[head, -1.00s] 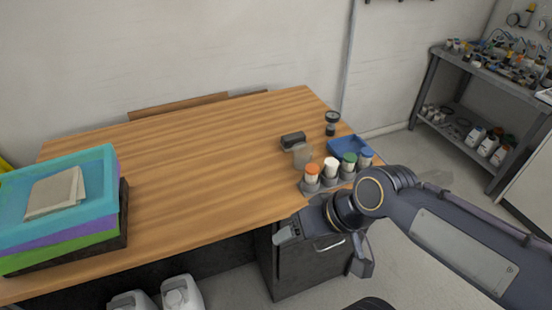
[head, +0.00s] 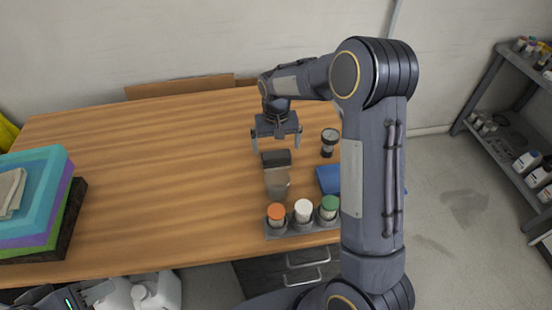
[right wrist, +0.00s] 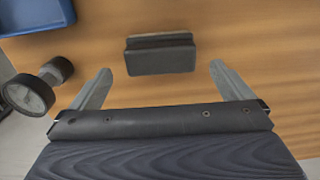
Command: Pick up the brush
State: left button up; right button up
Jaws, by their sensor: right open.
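In the right wrist view the fingers of my right gripper (right wrist: 160,85) show no contact with the block. My left gripper (head: 92,292) is partly visible at the lower left, by white jugs; its jaws are unclear.
A rack (head: 290,228) with orange, white and green capped bottles stands in front of the brush. A blue tray (head: 327,180) and a dark round gauge-like item (head: 329,143) are to the right. Stacked coloured bins (head: 40,190) stand left. The table's middle is clear.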

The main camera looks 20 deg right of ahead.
aim_at(276, 154)
notch_tip(276, 154, down, 5)
jog(key=shift+r+p, duration=0.1)
jog(key=shift+p, duration=0.65)
jog(key=shift+f, duration=0.65)
jog(key=c, duration=0.9)
